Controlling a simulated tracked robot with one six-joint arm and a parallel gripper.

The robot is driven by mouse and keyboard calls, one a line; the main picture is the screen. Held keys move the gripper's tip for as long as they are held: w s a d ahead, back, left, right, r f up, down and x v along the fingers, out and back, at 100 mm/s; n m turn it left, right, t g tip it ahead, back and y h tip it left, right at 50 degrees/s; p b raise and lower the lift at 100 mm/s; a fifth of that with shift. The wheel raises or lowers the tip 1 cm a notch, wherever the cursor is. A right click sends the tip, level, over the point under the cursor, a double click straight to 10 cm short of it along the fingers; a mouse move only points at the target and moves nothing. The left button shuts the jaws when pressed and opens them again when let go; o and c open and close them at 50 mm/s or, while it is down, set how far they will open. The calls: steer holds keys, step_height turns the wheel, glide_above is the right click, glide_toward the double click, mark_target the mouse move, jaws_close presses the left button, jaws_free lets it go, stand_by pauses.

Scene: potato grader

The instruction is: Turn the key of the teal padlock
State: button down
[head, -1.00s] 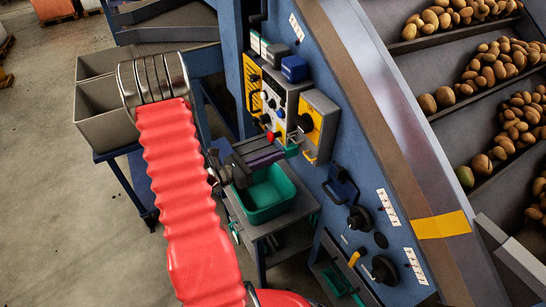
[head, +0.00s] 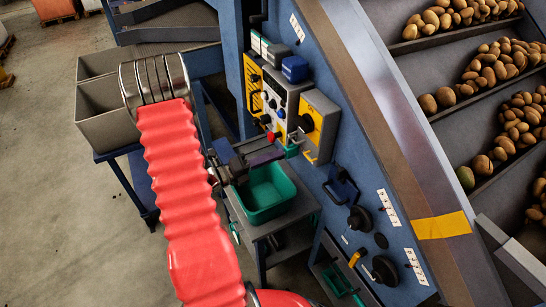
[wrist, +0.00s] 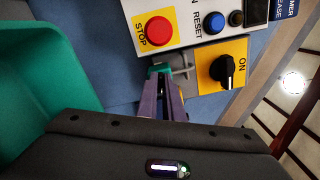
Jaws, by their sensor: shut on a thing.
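The teal padlock (wrist: 153,71) hangs at a grey hasp (wrist: 184,66) on the panel, below the STOP button in the wrist view. In the head view it is a small teal patch (head: 291,151) just past my fingertips. My gripper (wrist: 163,84) has its purple fingers close together, with the tips right at the padlock. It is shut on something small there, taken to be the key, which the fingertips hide. In the head view my gripper (head: 279,154) reaches in from the left, above the green bin.
Beside the padlock are a red STOP button (wrist: 158,29), a blue RESET button (wrist: 214,22) and a black ON switch (wrist: 228,70) on yellow. A green bin (head: 251,214) stands on a cart below my gripper. The sloping blue frame lies to the right.

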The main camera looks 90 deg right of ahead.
steer(key=shift+f+n, duration=0.1)
steer(key=shift+n, duration=2.1)
steer(key=c, duration=1.9)
jaws_free()
steer(key=shift+w, duration=0.1)
steer(key=v, duration=1.3)
steer(key=shift+w, duration=0.3)
steer(key=shift+a+f, duration=0.1)
